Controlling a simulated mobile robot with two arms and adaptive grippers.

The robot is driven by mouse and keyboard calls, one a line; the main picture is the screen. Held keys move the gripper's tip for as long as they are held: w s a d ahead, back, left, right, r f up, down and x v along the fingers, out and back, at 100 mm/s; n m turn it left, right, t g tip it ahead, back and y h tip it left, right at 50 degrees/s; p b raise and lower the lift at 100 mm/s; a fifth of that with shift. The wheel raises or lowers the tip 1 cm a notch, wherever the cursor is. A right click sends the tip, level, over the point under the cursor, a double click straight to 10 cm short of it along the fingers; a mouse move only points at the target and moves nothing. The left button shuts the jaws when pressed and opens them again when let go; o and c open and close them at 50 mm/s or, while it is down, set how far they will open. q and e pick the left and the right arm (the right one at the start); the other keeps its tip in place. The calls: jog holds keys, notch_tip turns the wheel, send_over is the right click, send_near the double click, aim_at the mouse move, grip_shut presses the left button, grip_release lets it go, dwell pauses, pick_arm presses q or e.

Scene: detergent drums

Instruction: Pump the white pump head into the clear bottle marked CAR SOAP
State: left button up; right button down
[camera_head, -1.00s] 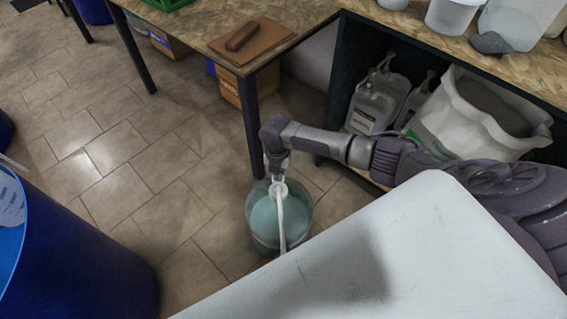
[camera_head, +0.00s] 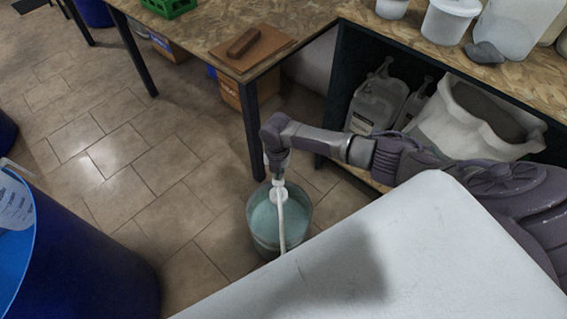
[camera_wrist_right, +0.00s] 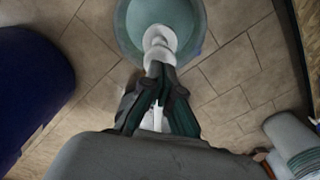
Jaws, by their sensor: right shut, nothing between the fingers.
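A white pump head (camera_head: 279,191) stands on a clear, round container (camera_head: 262,238) of pale teal liquid on the tiled floor. Its long white spout points toward the bottom of the head view. No CAR SOAP lettering is readable on the container. My right gripper (camera_head: 277,172) points down directly over the pump head, fingers shut with nothing between them. The wrist view shows the fingers (camera_wrist_right: 159,92) just above the white pump (camera_wrist_right: 158,42), partly hiding it; whether they touch cannot be told. My left gripper is not in view.
A blue drum (camera_head: 85,255) stands at lower left. A wooden table (camera_head: 205,30) bears a brown block (camera_head: 243,42). The shelf at right holds clear jugs (camera_head: 377,102) with unreadable labels and a white sack (camera_head: 455,125). Floor left of the container is clear.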

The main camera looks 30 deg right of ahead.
aim_at(279, 183)
jog(key=shift+f+b, duration=2.6)
jog(key=shift+f, duration=0.55)
notch_tip(279, 183, up, 7)
jog(key=p, duration=0.6)
jog(key=shift+f, duration=0.2)
jog(key=shift+f, duration=0.2)
jog(key=shift+f+b, duration=2.75)
jog(key=shift+f, duration=0.25)
jog(key=shift+r, duration=0.15)
notch_tip(279, 183, up, 6)
jog(key=p, duration=0.6)
